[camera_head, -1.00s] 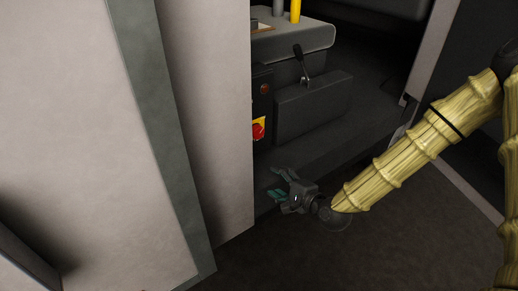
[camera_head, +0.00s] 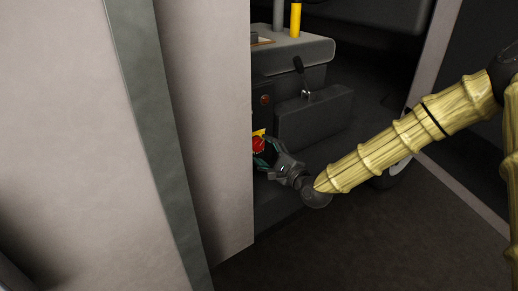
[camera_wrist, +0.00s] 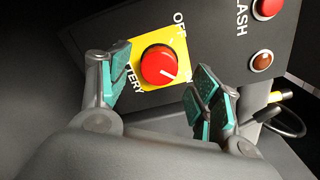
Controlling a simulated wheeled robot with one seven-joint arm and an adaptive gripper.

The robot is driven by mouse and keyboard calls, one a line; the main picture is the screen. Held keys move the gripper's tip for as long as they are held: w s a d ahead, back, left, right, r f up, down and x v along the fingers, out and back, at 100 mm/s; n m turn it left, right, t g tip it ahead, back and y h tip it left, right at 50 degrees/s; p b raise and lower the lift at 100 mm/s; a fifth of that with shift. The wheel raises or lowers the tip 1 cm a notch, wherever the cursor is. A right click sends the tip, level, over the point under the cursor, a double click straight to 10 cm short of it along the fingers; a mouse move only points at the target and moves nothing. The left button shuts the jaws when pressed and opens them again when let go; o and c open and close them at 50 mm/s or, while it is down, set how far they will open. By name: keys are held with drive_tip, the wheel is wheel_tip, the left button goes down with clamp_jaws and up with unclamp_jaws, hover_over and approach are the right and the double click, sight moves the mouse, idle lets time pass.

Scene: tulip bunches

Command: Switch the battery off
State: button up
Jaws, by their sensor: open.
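The battery switch is a round red knob (camera_wrist: 158,65) with a white mark, on a yellow plate (camera_wrist: 196,38) lettered "OFF" and "BATTERY". The white mark points to the lower right, away from the word "OFF". The knob also shows in the head view (camera_head: 258,145). My gripper (camera_wrist: 160,85) is open, with one teal-padded finger left of the knob and the other right of it. I cannot tell whether either pad touches the knob. In the head view my gripper (camera_head: 266,155) is right at the yellow plate, partly covering it.
The dark panel (camera_wrist: 222,60) also carries a red button (camera_wrist: 267,8) and a smaller red-brown button (camera_wrist: 261,61). A pale wall (camera_head: 205,130) stands close left of the switch. A lever (camera_head: 301,75) is above.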

sight(258, 146)
drive_tip(key=shift+x, duration=1.65)
drive_tip(key=shift+s, duration=0.1)
drive_tip(key=c, duration=1)
drive_tip(key=shift+a, duration=0.15)
